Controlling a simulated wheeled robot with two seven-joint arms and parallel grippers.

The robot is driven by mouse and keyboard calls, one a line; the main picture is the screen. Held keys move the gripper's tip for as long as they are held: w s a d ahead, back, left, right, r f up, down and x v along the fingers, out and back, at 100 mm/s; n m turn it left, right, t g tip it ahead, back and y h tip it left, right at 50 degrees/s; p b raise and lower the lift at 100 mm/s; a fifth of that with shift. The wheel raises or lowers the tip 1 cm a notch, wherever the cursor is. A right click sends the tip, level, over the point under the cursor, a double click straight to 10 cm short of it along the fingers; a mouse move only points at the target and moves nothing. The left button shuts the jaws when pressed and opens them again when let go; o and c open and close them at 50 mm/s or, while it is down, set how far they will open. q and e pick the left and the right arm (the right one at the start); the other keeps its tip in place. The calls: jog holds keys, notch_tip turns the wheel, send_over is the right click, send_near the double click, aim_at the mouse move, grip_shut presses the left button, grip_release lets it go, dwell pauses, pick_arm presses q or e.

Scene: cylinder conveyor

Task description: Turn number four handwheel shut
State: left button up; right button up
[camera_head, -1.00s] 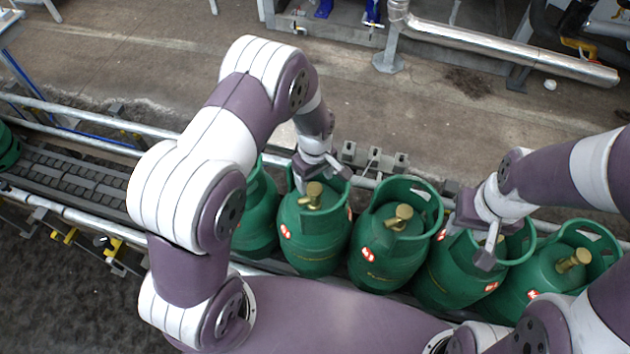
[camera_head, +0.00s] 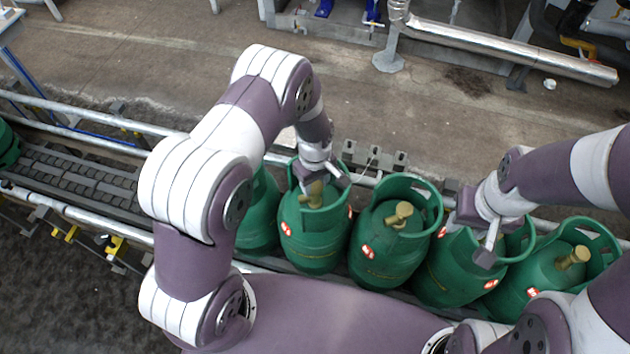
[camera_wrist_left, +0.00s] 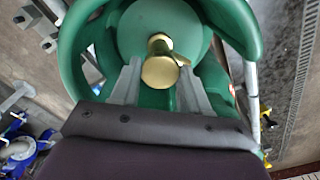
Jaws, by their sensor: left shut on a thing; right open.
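A green cylinder (camera_head: 313,244) stands upright in the row, with its brass handwheel (camera_wrist_left: 160,70) inside an open collar. My left gripper (camera_head: 322,185) is down in that collar, its two grey fingers on either side of the brass handwheel and shut on it. The fingers partly hide the handwheel in the head view. My right gripper (camera_head: 474,228) is open over another green cylinder (camera_head: 445,270) further right and covers that cylinder's valve. I see no numbers that tell which cylinder is number four.
Between my grippers stands a green cylinder (camera_head: 383,255) with its brass valve (camera_head: 398,215) uncovered. Another cylinder (camera_head: 545,275) stands at the right end, and one is partly hidden behind my left arm. A rail runs behind the row.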

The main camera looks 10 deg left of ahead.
pick_arm(q)
jog(key=m, duration=1.2)
jog(key=shift+w+r+m, duration=0.1)
jog(key=shift+m, duration=0.2)
jog(key=m, duration=1.1)
jog(key=shift+m, duration=0.4)
jog(key=o, duration=1.1)
jog(key=shift+c, duration=0.2)
